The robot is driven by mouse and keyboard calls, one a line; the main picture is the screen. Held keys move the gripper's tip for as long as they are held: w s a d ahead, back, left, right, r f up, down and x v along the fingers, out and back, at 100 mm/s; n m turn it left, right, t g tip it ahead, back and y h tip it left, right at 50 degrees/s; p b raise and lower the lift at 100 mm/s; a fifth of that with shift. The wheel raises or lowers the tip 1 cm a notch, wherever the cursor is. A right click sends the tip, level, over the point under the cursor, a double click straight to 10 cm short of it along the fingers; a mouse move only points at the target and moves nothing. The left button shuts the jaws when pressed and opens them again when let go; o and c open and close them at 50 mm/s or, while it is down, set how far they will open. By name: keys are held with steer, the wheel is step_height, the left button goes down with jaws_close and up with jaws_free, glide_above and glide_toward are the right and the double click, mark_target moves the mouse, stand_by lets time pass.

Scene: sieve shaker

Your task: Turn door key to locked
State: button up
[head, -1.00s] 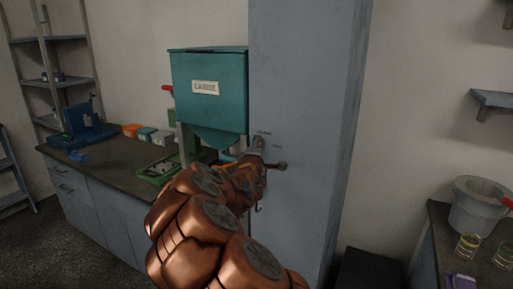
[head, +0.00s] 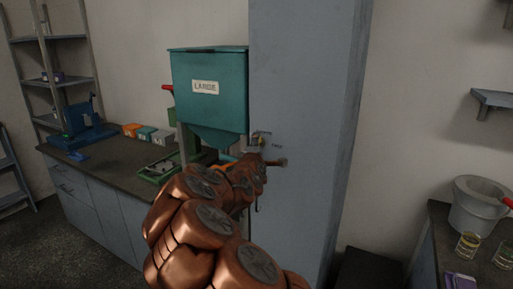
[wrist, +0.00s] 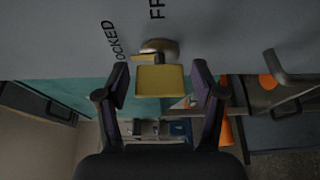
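The brass-yellow key (wrist: 160,80) sits in a round lock (wrist: 159,46) on the grey cabinet door (head: 290,90). In the head view the key (head: 261,138) shows small, just above my gripper (head: 262,157). In the wrist view my gripper (wrist: 160,72) is open. Its two dark fingers with purple pads stand one on each side of the key, with a gap on both sides. Part of the word LOCKED (wrist: 109,43) is printed left of the lock, and a label starting FR (wrist: 156,8) is above it, cut off by the picture edge.
A door handle (head: 282,162) sticks out close to the right of my gripper; it also shows in the wrist view (wrist: 285,70). A teal hopper (head: 208,92) stands left of the cabinet, above the dark bench top (head: 105,160). The bench carries small boxes.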

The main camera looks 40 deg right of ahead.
stand_by(0.3)
steer(key=v, duration=1.2)
stand_by(0.8)
steer(key=s+a+f+m+g+y+p, duration=0.1)
steer(key=s+a+f+m+g+y, duration=0.35)
steer(key=s+a+f, duration=0.35)
steer(key=s+a+f+m+g+y, duration=0.3)
steer(key=s+a+f+y, duration=0.15)
steer(key=a, duration=0.65)
steer(key=s+a+g+y, duration=0.5)
steer(key=s+a, duration=1.1)
steer(key=s, duration=0.2)
steer(key=shift+s+g+p, duration=0.35)
steer(key=shift+s, duration=0.05)
